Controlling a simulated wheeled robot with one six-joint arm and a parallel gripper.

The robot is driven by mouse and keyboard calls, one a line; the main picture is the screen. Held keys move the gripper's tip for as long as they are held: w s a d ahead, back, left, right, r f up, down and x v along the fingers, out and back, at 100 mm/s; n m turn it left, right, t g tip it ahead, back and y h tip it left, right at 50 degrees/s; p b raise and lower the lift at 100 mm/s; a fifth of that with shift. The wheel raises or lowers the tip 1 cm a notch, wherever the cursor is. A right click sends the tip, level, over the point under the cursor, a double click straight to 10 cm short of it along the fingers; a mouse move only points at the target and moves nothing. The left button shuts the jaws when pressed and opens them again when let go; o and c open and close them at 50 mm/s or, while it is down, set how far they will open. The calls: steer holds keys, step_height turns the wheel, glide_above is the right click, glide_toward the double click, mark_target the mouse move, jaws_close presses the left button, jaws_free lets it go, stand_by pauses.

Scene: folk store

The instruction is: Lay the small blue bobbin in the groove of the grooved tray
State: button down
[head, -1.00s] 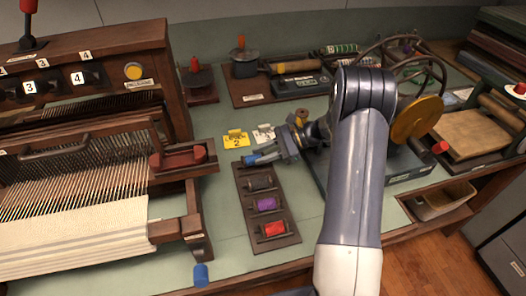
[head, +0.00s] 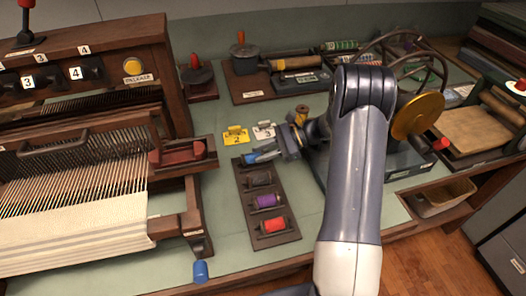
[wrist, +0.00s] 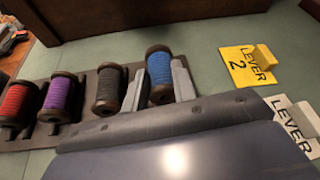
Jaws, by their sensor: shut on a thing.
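The small blue bobbin (wrist: 159,68) is between the two fingers of my gripper (wrist: 158,88) in the wrist view. My gripper is shut on it. The grooved tray (wrist: 90,130) is dark and long. It holds a grey bobbin (wrist: 109,90), a purple bobbin (wrist: 58,99) and a red bobbin (wrist: 16,104) in a row. In the head view my gripper (head: 266,153) and the blue bobbin (head: 250,158) are at the far end of the tray (head: 247,203), beyond the grey bobbin. I cannot tell whether the blue bobbin touches the groove.
A yellow lever card (head: 236,136) and a white lever card (head: 264,131) stand just beyond the tray. A wooden loom (head: 100,150) is on the left. A wheeled winder (head: 418,115) is on the right. A blue cylinder (head: 201,271) is at the table's front edge.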

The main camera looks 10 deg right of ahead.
steer(key=shift+s+f, duration=0.15)
steer(key=shift+f, duration=0.25)
stand_by(0.4)
steer(key=c, duration=1.1)
jaws_free()
steer(key=shift+f, duration=0.1)
step_height(320, 180, up, 11)
steer(key=shift+f+b, duration=0.1)
steer(key=shift+b, duration=0.2)
steer(key=shift+f, duration=0.15)
step_height(320, 180, down, 10)
steer(key=shift+r, duration=0.1)
